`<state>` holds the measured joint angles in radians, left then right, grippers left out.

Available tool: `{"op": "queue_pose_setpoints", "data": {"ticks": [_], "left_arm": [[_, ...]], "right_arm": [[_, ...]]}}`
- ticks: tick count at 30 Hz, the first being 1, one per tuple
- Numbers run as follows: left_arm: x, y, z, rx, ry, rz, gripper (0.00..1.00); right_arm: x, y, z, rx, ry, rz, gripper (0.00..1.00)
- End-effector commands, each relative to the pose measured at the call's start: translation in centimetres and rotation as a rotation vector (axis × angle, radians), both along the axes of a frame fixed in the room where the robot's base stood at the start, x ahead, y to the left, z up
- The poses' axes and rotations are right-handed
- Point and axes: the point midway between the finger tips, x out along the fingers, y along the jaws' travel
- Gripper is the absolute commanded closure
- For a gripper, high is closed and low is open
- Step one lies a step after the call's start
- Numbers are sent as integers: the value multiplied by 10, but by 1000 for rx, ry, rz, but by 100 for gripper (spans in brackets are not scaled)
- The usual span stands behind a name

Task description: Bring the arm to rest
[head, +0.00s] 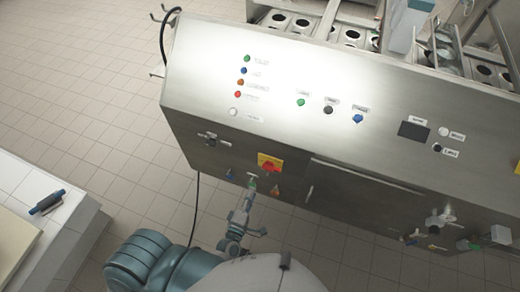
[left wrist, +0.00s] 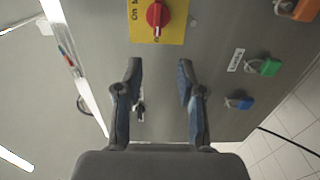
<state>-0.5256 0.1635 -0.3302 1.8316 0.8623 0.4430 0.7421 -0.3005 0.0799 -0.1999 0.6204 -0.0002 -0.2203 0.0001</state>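My left gripper (head: 248,208) is in front of the lower front face of the steel cup filler machine (head: 225,95), below the red knob on its yellow plate (head: 270,163). The left wrist view shows its two fingers (left wrist: 160,72) apart, with nothing between them. The red knob (left wrist: 157,14) shows beyond the fingertips in that view, apart from them. My left forearm (head: 150,262) comes in from the bottom left. My right gripper is not in view.
Green (left wrist: 268,67), blue (left wrist: 240,103) and orange (left wrist: 297,8) knobs protrude beside the gripper. A black cable (head: 195,208) hangs from the machine. A white table (head: 75,235) with a dark pen-like object (head: 47,202) stands at left. Tiled floor between is clear.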

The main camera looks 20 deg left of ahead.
Motion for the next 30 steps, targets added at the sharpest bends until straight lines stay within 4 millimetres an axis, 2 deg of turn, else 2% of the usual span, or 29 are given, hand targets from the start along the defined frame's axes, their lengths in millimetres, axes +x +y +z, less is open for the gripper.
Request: {"op": "queue_pose_setpoints", "data": {"ticks": [5, 8, 11, 14, 16, 18, 20, 21, 23, 24, 27, 30], "left_arm": [[0, 0, 0, 0, 0, 0, 61], [0, -1, -9, 29, 16, -9, 61], [-4, -4, -44, 145, 81, -50, 61], [-17, -6, -109, 357, 203, -138, 61], [-35, -5, -164, 533, 310, -227, 61], [-60, 1, -218, 703, 419, -333, 61], [-86, 7, -261, 840, 511, -434, 61], [-106, 13, -288, 924, 572, -506, 61], [-140, 23, -325, 1042, 662, -623, 61], [-164, 30, -346, 1112, 720, -704, 61], [-222, 49, -386, 1257, 841, -910, 61], [-272, 64, -409, 1352, 926, -1089, 61]], "right_arm": [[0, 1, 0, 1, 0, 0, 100], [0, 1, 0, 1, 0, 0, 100], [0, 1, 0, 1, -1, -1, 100], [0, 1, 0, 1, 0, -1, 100], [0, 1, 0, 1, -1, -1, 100], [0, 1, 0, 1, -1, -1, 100], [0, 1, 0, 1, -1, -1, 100], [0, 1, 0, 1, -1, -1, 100], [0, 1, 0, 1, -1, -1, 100], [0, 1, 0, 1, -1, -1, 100], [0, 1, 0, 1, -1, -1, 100], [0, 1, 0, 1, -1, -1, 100]]}}
